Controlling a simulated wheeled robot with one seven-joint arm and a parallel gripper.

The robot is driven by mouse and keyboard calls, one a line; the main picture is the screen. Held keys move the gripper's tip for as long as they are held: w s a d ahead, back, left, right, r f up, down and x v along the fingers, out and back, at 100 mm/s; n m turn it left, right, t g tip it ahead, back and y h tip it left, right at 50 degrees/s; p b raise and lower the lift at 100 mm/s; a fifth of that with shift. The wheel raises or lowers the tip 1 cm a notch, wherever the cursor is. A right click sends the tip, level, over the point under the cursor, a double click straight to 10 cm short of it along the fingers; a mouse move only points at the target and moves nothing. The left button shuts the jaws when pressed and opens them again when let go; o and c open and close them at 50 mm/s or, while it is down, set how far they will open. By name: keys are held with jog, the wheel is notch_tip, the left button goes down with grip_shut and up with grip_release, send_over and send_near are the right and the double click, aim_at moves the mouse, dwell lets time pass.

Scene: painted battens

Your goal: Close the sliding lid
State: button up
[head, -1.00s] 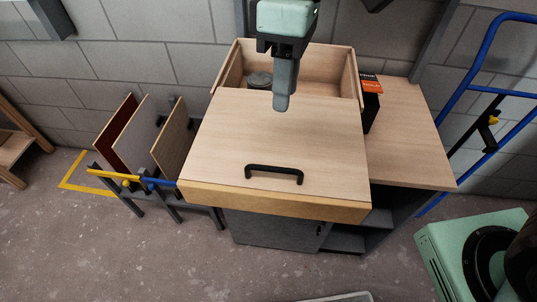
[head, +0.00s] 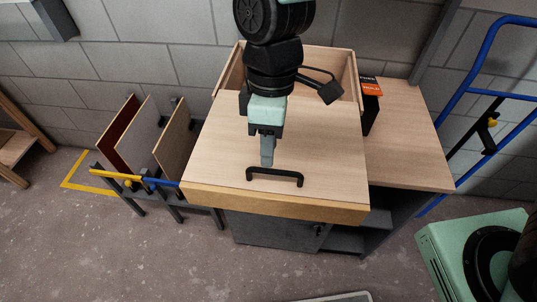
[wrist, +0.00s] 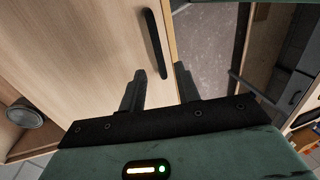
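The pale wooden sliding lid (head: 320,150) covers the front part of a wooden box (head: 232,72), whose back part is open. A black bar handle (head: 274,172) sits near the lid's front edge. My gripper (head: 267,162) is above the lid, just behind the handle, pointing down. In the wrist view my gripper (wrist: 160,82) is open, its two dark fingers apart with nothing between them. The handle (wrist: 154,44) lies ahead of the fingertips there, and the lid (wrist: 80,60) fills the left. My arm hides much of the box's opening in the head view.
A black box with an orange label (head: 370,95) stands on the side worktop (head: 410,145) to the right. A rack of upright panels (head: 150,135) is at the left. A round grey tin (wrist: 25,113) shows inside the box. A blue-framed trolley (head: 480,90) stands right.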

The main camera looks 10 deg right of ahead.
jog(key=shift+s+a+f, duration=0.1)
jog(key=shift+s+f, duration=0.1)
jog(key=shift+f, duration=0.8)
jog(key=shift+s+f, duration=0.15)
jog(key=shift+f, duration=0.8)
grip_shut()
jog(key=w+d+p, duration=0.1)
jog(key=w+d, duration=0.1)
jog(key=w, duration=0.6)
jog(key=w+d+p, duration=0.1)
jog(key=w+d, duration=0.1)
jog(key=w, duration=0.6)
jog(key=w+d+p, duration=0.1)
jog(key=w+d, duration=0.1)
jog(key=w, duration=0.6)
jog(key=shift+w+d+r, duration=0.1)
jog(key=shift+w+d, duration=0.15)
jog(key=shift+w, duration=0.15)
grip_release()
jog(key=shift+w, duration=0.15)
